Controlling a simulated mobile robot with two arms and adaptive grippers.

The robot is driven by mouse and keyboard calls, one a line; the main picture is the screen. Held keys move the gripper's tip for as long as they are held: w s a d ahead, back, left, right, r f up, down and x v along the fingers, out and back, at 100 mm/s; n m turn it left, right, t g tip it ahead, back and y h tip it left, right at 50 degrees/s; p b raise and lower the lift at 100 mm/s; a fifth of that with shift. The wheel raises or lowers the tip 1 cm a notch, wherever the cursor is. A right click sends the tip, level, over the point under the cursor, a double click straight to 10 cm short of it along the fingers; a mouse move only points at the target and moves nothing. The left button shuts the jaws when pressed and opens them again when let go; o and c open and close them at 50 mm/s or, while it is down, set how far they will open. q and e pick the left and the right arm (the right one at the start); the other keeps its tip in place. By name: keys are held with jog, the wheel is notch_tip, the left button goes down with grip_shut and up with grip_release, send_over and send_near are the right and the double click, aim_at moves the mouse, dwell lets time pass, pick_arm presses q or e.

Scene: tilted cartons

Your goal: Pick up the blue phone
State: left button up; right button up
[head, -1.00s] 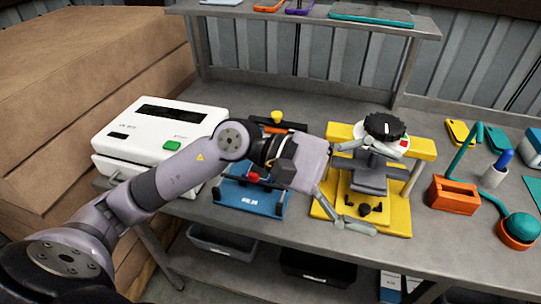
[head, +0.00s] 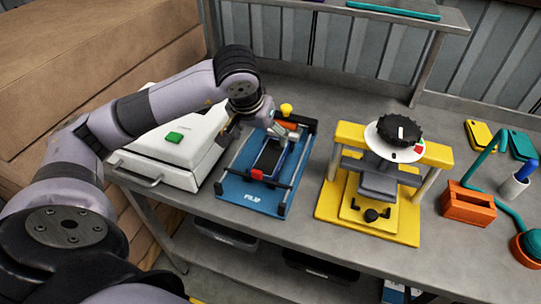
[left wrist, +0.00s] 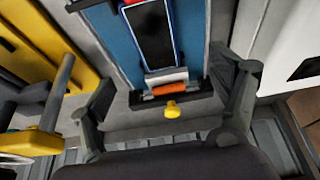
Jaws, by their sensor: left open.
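A phone with a dark screen and blue edges (head: 268,158) lies in a blue fixture (head: 240,195) with metal side rails on the bench. A small red clamp is at the phone's near end, and an orange-handled bar with a yellow knob is at its far end. The phone also shows at the top of the left wrist view (left wrist: 152,38), partly cut off. My left gripper (head: 258,130) is open and empty above the far end of the fixture. In the left wrist view its fingers (left wrist: 165,80) are spread either side of the orange-handled bar. My right gripper is out of view.
A white machine with a green button (head: 174,137) stands close left of the fixture. A yellow press with a black knob (head: 400,127) stands to the right. Farther right are a yellow phone (head: 480,134), an orange holder (head: 467,203) and a white cup. A shelf (head: 440,20) spans the back.

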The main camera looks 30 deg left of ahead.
pick_arm(q)
send_near(270, 157)
jog(key=shift+w+a+f+p, duration=0.2)
jog(key=shift+w+a+f, duration=0.05)
jog(key=shift+f, duration=0.35)
jog(key=shift+w+a+f+p, duration=0.2)
jog(key=shift+w+a+f, duration=0.1)
jog(key=shift+f, duration=0.3)
jog(key=x, duration=0.1)
jog(key=p+x, duration=0.1)
jog(key=x, duration=0.1)
jog(key=d+p+x, duration=0.1)
jog(key=shift+a+f, duration=0.1)
jog(key=shift+f, duration=0.35)
jog(key=shift+w+f, duration=0.15)
jog(key=shift+f, duration=0.15)
jog(key=shift+c, duration=0.2)
jog(key=c, duration=1.4)
